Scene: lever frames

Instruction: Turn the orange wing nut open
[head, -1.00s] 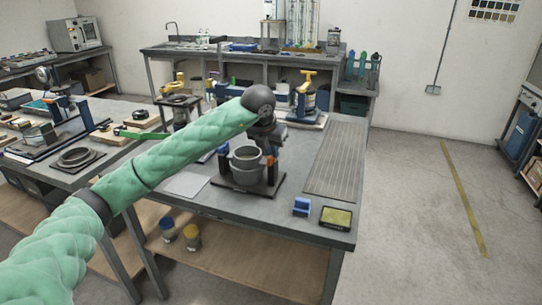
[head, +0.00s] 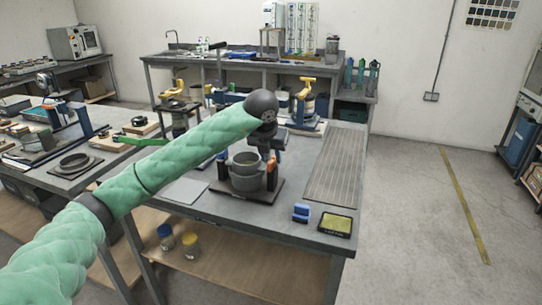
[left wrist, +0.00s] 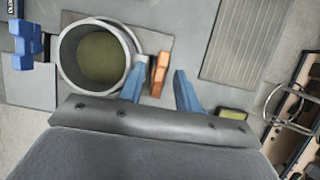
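The orange wing nut (left wrist: 159,74) stands at the right side of a round grey pot (left wrist: 98,55) in the left wrist view. In the head view the pot (head: 246,172) sits on a dark base plate, and the orange nut (head: 271,163) shows small at its right, below my wrist. My left gripper (left wrist: 159,84) is open. Its two blue fingers stand left and right of the wing nut in the left wrist view, with gaps on both sides. I cannot tell how far the fingertips reach down along it. My right gripper is not in view.
A blue block (head: 301,213) and a yellow-faced device (head: 335,222) lie at the bench's near right. A ribbed grey mat (head: 335,165) covers its right side. A blue part (left wrist: 25,42) is left of the pot. Other fixtures stand behind.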

